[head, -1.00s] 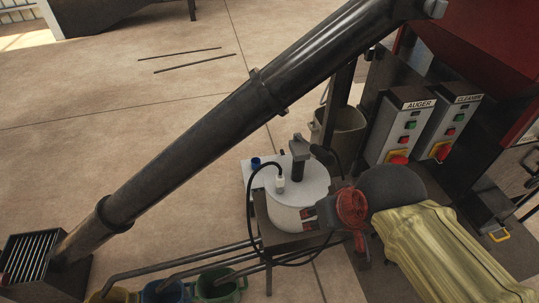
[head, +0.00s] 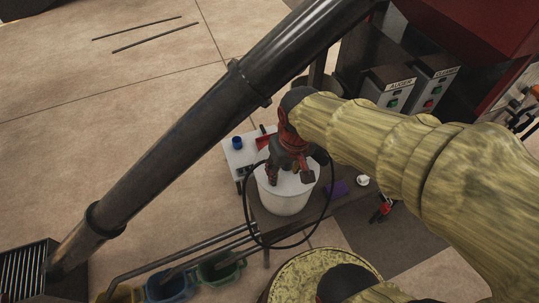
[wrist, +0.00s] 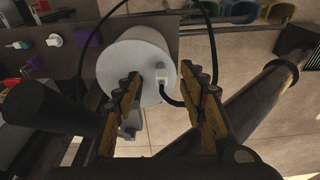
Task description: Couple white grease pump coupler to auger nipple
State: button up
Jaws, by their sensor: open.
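The white grease pump coupler (wrist: 155,81) stands on the lid of the white grease pump bucket (wrist: 135,58) in the wrist view, with a black hose running from it. My gripper (wrist: 162,78) is open, its fingers on either side of the coupler in the picture; I cannot tell whether they touch it. In the head view my gripper (head: 288,174) is over the white bucket (head: 284,201) and hides the coupler. The dark auger tube (head: 180,135) slants across the head view and is at right in the wrist view (wrist: 258,108). I cannot make out its nipple.
A black hose (head: 247,215) loops around the bucket. A purple item (head: 337,188) and a white cup (head: 362,181) are on the bench to its right. A blue cap (head: 237,142) is to its left. Blue (head: 165,288) and green (head: 218,273) buckets stand below. Open floor is at left.

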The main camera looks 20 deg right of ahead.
jog(key=w+f+g+p, duration=0.1)
jog(key=w+f+p, duration=0.2)
jog(key=w+f, duration=0.1)
jog(key=w+f+g+p, duration=0.1)
jog(key=w+f+p, duration=0.3)
jog(key=shift+w+f, duration=0.25)
jog(key=shift+f, duration=3.9)
grip_shut()
